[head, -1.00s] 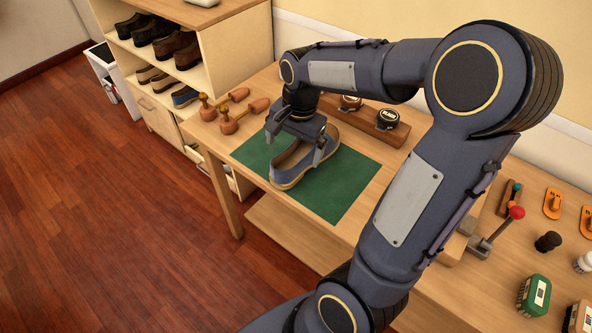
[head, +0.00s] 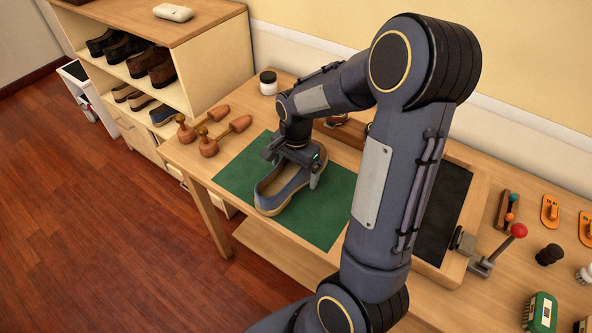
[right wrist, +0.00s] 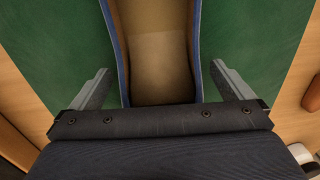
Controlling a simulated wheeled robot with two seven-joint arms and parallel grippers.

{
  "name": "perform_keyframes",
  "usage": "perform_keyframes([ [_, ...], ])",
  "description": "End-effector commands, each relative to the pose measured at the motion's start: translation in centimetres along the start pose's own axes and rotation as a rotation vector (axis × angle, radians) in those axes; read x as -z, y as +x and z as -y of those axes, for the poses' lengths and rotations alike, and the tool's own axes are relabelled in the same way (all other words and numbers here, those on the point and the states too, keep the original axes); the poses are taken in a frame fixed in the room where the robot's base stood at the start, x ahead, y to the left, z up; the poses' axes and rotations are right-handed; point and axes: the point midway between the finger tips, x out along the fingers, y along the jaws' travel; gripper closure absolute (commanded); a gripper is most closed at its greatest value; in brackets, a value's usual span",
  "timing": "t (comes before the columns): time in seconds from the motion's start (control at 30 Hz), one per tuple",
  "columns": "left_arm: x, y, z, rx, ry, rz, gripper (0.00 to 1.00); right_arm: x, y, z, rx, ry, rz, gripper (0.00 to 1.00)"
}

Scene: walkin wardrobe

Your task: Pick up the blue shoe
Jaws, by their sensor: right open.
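The blue shoe (head: 276,191) lies upright on the green mat (head: 321,228) on the bench, its opening toward the near left. My right gripper (head: 293,166) is above the far part of the shoe, pointing down. Its two fingers are open, one on each side of the shoe. In the right wrist view, the blue rim and tan insole of the shoe (right wrist: 160,55) run between the open fingers (right wrist: 160,80), with green mat showing beside each finger. The toe is hidden under my gripper. My left gripper is not in view.
A framed dark pad (head: 443,212) and a red-knobbed lever (head: 505,243) are to the right.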

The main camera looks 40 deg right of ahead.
Motion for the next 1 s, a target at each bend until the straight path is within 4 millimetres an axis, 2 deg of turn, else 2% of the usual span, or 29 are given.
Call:
perform_keyframes([
  [0.07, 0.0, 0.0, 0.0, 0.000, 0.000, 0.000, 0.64, 0.0, 0.0, 0.0, 0.000, 0.000, 0.000, 0.04],
  [0.43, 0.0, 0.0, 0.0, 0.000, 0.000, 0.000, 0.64, 0.0, -0.1, 0.0, 0.000, -0.001, 0.000, 0.52],
  [0.77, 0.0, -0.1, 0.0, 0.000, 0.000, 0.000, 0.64, 0.0, -0.5, 0.1, 0.002, -0.001, -0.001, 0.54],
  [0.87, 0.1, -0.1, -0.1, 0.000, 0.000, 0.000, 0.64, 0.0, -1.2, 0.2, 0.003, -0.001, -0.002, 0.54],
  [1.0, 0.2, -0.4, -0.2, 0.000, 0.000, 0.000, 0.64, 0.1, -3.3, 0.2, 0.004, 0.000, -0.003, 0.54],
])
